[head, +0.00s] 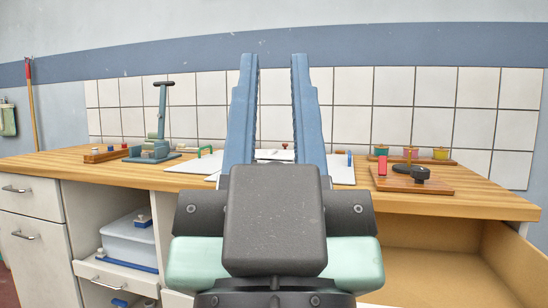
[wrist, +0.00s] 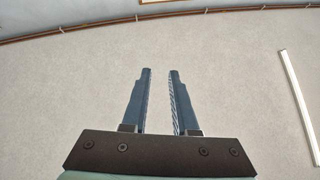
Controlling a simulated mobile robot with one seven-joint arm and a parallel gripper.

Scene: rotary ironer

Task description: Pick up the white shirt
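My gripper (head: 274,60) points up and away in the head view, in front of the wooden workbench. Its two blue fingers stand apart with nothing between them. The wrist view also shows the gripper (wrist: 160,72) open and empty against a plain pale surface. I cannot make out a white shirt in either view. A flat white sheet or board (head: 341,170) lies on the bench behind my fingers, partly hidden by them; I cannot tell whether it is cloth.
The wooden bench (head: 478,201) holds a blue-grey lever device (head: 158,140) at left. At right are a wooden board with a red block (head: 382,166) and a black knob (head: 420,173), and a rack of coloured pieces (head: 411,154).

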